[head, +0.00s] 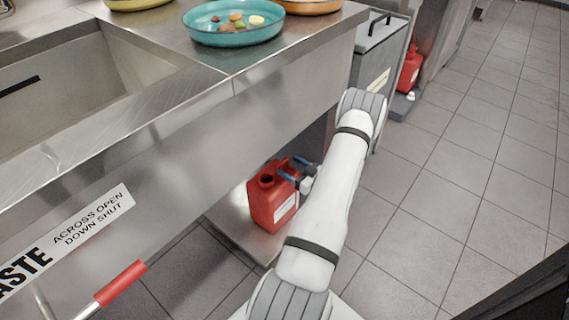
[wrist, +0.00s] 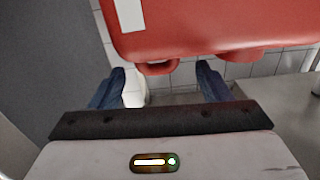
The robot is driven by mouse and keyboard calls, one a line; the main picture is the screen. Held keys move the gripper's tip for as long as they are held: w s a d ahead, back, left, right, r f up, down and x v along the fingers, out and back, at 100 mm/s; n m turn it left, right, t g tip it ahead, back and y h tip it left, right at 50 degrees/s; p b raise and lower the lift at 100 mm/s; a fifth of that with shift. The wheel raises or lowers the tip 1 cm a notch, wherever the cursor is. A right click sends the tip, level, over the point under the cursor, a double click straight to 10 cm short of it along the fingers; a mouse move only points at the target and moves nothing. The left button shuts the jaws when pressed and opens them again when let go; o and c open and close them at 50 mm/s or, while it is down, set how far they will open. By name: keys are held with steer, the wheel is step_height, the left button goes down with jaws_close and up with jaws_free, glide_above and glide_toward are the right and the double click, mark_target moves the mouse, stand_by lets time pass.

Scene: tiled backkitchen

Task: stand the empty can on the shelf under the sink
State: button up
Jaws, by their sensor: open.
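The red can (head: 268,205), with a dark round opening on top and a white label, stands upright on the steel shelf (head: 237,228) under the sink (head: 60,95). It also fills the top of the wrist view (wrist: 220,25), where a small red loop (wrist: 157,67) on it shows near the fingers. My gripper (head: 293,168) is at the can's upper right side with its blue fingers apart. In the wrist view my gripper (wrist: 160,85) is open, with nothing clamped between the fingers. My arm hides part of the shelf's right side.
A teal plate (head: 233,37) with food scraps stands on the counter above. A grey bin (head: 378,50) and another red can (head: 410,68) are further back on the right. The tiled floor (head: 450,180) to the right is clear.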

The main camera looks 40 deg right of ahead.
steer(key=s+p, duration=0.1)
steer(key=s, duration=0.7)
steer(key=shift+s+d+p, duration=0.3)
steer(key=shift+d+p, duration=0.05)
